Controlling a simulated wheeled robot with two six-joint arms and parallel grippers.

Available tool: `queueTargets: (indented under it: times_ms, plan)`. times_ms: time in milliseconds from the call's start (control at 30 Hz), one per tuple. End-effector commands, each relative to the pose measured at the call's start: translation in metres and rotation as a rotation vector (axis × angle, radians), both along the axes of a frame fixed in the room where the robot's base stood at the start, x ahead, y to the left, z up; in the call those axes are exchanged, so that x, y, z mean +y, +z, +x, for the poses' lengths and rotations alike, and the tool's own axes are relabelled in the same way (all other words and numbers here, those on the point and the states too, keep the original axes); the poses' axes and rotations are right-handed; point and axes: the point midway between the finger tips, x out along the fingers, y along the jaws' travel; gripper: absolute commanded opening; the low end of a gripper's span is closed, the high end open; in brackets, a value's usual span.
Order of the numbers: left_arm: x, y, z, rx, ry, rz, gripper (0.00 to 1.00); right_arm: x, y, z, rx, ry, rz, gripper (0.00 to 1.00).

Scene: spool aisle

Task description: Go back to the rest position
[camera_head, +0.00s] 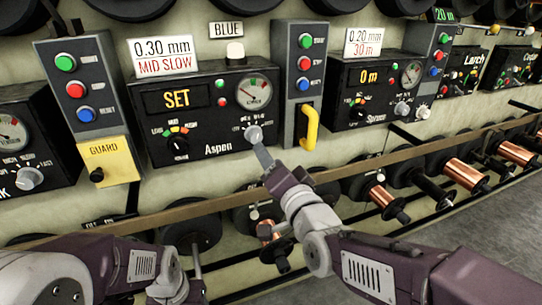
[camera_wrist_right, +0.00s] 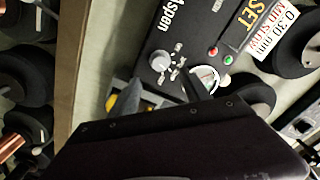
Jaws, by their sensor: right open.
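My right gripper (camera_head: 263,154) is in front of the lower right corner of the black Aspen panel (camera_head: 205,112), just below its grey knob (camera_head: 253,133). In the right wrist view the fingers of my right gripper (camera_wrist_right: 162,88) stand apart, with nothing between them. The knob (camera_wrist_right: 160,61) shows ahead of them, beyond the tips. Whether a finger touches the knob cannot be told. The panel's display reads SET. My left arm (camera_head: 90,272) lies low at the bottom left; its gripper is not visible.
A yellow handle (camera_head: 310,128) on a grey switch box (camera_head: 299,75) is close right of my right gripper. A yellow GUARD plate (camera_head: 107,162) is at left. A long rail (camera_head: 225,207) and copper spools (camera_head: 466,174) run below the panels. Grey floor is open at lower right.

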Motion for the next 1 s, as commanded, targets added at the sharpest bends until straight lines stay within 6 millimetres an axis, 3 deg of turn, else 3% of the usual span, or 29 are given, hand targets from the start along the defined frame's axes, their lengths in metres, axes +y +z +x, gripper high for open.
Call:
queueTargets:
  times_ms: [267, 367, 433, 467, 533, 600, 733, 900, 1000]
  plan:
    - [0.000, 0.000, 0.000, 0.000, 0.000, 0.000, 0.59, -0.001, 0.000, -0.001, 0.000, -0.001, 0.000, 0.56]
    - [0.000, 0.006, 0.000, 0.000, 0.000, 0.000, 0.59, -0.023, -0.001, 0.010, 0.015, -0.057, -0.006, 0.56]
    - [0.000, 0.015, 0.000, 0.000, 0.000, 0.000, 0.59, -0.060, -0.018, 0.025, 0.069, -0.148, -0.032, 0.56]
    - [0.000, 0.018, 0.000, 0.000, 0.000, 0.000, 0.59, -0.076, -0.037, 0.029, 0.129, -0.179, -0.060, 0.56]
    - [0.000, 0.023, 0.000, 0.000, 0.000, 0.000, 0.59, -0.106, -0.094, 0.026, 0.316, -0.212, -0.173, 0.56]
    - [0.000, 0.026, 0.000, 0.000, 0.000, 0.000, 0.59, -0.126, -0.148, 0.007, 0.507, -0.197, -0.303, 0.56]
    - [0.000, 0.029, 0.000, 0.000, 0.000, 0.000, 0.59, -0.146, -0.220, -0.046, 0.805, -0.088, -0.507, 0.56]
    - [0.000, 0.029, 0.000, 0.000, 0.000, 0.000, 0.59, -0.150, -0.273, -0.128, 1.101, 0.171, -0.736, 0.56]
    - [0.000, 0.029, 0.000, 0.000, 0.000, 0.000, 0.59, -0.151, -0.283, -0.178, 1.231, 0.386, -0.872, 0.56]
